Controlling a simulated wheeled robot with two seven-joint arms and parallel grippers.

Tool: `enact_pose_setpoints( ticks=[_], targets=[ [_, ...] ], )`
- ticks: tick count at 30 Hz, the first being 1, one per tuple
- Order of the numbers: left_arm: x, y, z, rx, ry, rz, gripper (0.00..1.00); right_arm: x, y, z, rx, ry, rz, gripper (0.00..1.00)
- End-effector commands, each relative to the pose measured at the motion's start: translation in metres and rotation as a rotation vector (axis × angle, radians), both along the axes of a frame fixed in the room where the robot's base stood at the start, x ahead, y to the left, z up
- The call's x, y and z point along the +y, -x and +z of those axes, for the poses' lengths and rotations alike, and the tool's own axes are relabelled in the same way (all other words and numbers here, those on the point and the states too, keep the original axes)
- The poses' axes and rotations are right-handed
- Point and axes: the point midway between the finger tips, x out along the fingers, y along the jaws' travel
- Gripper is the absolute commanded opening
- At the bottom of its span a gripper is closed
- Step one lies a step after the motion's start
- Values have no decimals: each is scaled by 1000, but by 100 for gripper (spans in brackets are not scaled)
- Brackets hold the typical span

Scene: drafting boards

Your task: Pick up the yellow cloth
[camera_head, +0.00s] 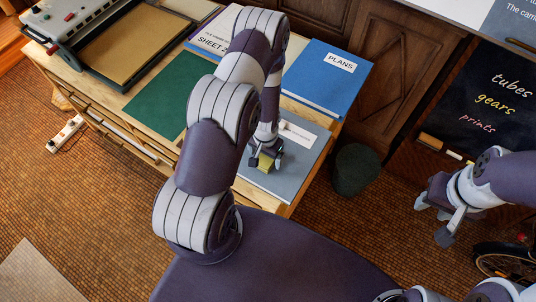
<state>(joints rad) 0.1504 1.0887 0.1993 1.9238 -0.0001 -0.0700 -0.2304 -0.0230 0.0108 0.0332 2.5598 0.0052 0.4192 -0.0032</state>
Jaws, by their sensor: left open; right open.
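A small yellow cloth (264,167) lies on a grey folder or book (292,178) near the right end of the wooden table. My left gripper (265,161) reaches down at the cloth, with its open fingers to either side of it. Part of the cloth is hidden by the gripper, and I cannot tell whether the fingers touch it. My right gripper (432,220) is open and empty at the right, out over the floor and well away from the table.
A blue "PLANS" book (327,77), a white "SHEET" book (214,38) and a green mat (168,100) lie on the table. A board device (60,28) stands at its left end. A dark green bin (355,170) and a blackboard (480,90) are at the right.

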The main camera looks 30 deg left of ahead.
Motion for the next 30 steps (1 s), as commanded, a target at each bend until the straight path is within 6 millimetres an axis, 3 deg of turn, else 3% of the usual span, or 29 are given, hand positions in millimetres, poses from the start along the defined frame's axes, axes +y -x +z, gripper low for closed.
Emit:
enact_pose_setpoints(
  ticks=[4,10,11,16,25,30],
  targets=[
    [0,0,-16,1,0,1,94,0,0,5,0,0,0,43],
    [1,0,-18,0,0,1,94,0,0,4,0,0,0,43],
    [1,0,-18,0,0,1,87,0,0,4,0,0,0,43],
    [1,0,-17,0,0,2,34,0,0,4,0,0,0,43],
    [1,0,-16,-1,0,2,33,0,0,3,0,0,0,43],
    [1,-1,-5,-2,-1,2,33,0,0,-2,0,0,0,43]
  ],
)
